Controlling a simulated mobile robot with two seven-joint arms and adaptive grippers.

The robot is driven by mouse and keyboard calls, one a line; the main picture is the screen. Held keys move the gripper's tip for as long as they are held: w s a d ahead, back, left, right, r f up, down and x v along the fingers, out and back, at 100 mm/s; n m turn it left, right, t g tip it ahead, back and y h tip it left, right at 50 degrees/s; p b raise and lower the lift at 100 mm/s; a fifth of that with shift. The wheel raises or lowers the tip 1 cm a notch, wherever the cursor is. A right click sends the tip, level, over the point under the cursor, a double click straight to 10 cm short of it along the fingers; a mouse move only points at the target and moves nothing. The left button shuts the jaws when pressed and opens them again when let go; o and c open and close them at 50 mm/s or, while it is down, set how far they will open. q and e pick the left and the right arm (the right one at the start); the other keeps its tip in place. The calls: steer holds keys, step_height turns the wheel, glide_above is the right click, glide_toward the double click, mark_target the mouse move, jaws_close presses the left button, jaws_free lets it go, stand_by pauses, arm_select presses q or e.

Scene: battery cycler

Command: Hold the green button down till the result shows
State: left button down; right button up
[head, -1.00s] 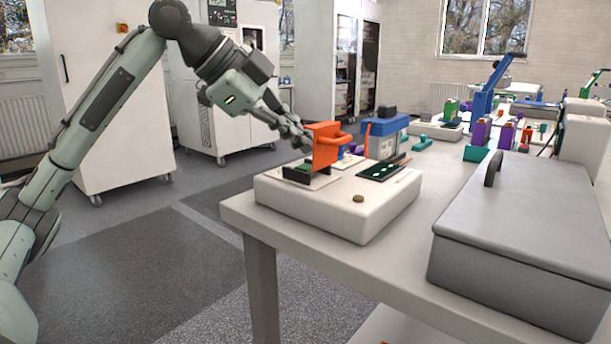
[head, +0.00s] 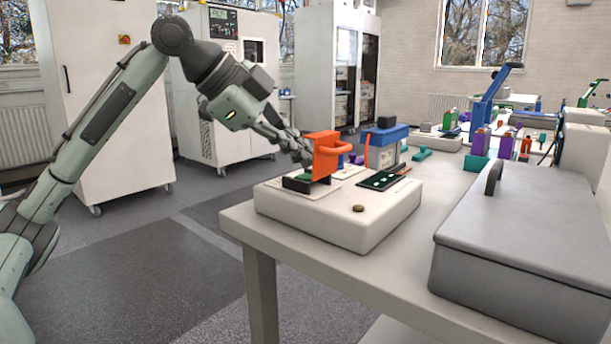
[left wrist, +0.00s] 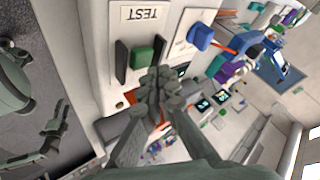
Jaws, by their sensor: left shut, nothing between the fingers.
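The white tester box (head: 335,228) sits on the near table. The green button (left wrist: 142,58) shows in the left wrist view between dark strips, beside the TEST label (left wrist: 145,13); in the head view only a little green shows low by a black block. An orange handled part (head: 326,160) stands over that spot. My left gripper (head: 303,158) is shut and empty, reaching in behind the orange part. In the left wrist view its fingertips (left wrist: 155,82) are close beside the green button; I cannot tell whether they touch. A dark panel with pale green marks (head: 385,181) lies on the box.
A blue button (left wrist: 200,36) sits beside the green one. A blue-topped unit (head: 386,148) stands behind the box. A large grey lidded case (head: 525,245) fills the table's right front. Several coloured devices stand farther back. The floor on the left is clear.

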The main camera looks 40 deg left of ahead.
mark_target(301, 176)
stand_by(0.7)
arm_select(q)
steer(key=shift+f, duration=0.4)
steer(key=shift+f+b, duration=0.45)
steer(key=shift+b, duration=0.1)
stand_by(4.1)
stand_by(0.3)
steer(key=shift+r+p, duration=0.85)
steer(key=shift+p, duration=0.1)
step_height(301, 176, up, 5)
steer(key=p, duration=0.5)
steer(key=shift+r, duration=0.1)
